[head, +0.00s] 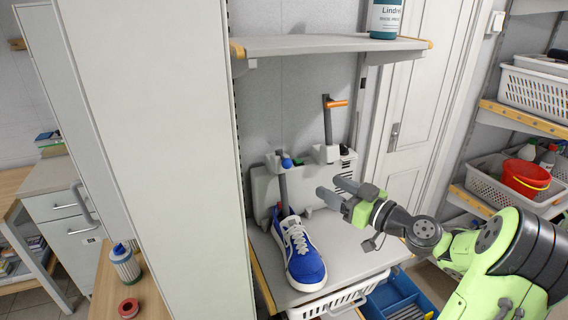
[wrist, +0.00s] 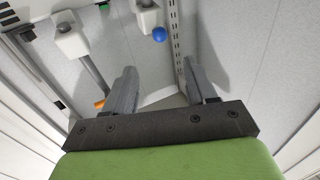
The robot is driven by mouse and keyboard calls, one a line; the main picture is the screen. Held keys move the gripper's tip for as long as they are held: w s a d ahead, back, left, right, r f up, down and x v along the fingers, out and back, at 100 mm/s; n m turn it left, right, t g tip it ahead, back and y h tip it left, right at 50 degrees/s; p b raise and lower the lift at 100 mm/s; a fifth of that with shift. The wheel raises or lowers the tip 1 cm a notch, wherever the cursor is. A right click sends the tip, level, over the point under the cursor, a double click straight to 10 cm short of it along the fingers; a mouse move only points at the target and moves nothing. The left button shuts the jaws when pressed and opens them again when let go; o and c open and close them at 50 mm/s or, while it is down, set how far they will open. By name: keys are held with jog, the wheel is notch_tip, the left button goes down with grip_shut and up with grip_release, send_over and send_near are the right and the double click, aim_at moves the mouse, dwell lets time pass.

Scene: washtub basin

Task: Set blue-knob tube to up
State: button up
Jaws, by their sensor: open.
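The blue-knob tube (head: 283,190) is a grey tube on the pale wall unit (head: 263,187). It hangs down from its blue knob (head: 287,162), and its lower end meets the opening of a blue-and-white shoe (head: 299,254); how far it goes in is hidden. The blue knob also shows in the wrist view (wrist: 159,34), beyond the fingers. A second tube (head: 327,122) stands upright with an orange end; it shows in the wrist view too (wrist: 91,72). My gripper (head: 330,187) is open and empty, right of the blue-knob tube and apart from it.
The shoe stands on a grey shelf (head: 338,245). An upper shelf (head: 300,45) with a bottle (head: 385,18) juts out above. A tall pale panel (head: 150,130) closes the left side. A white basket (head: 335,301) is below. The shelf right of the shoe is clear.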

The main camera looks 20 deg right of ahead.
jog(key=p+x, duration=0.2)
jog(key=x, duration=1.2)
grip_shut()
jog(key=shift+w, duration=0.1)
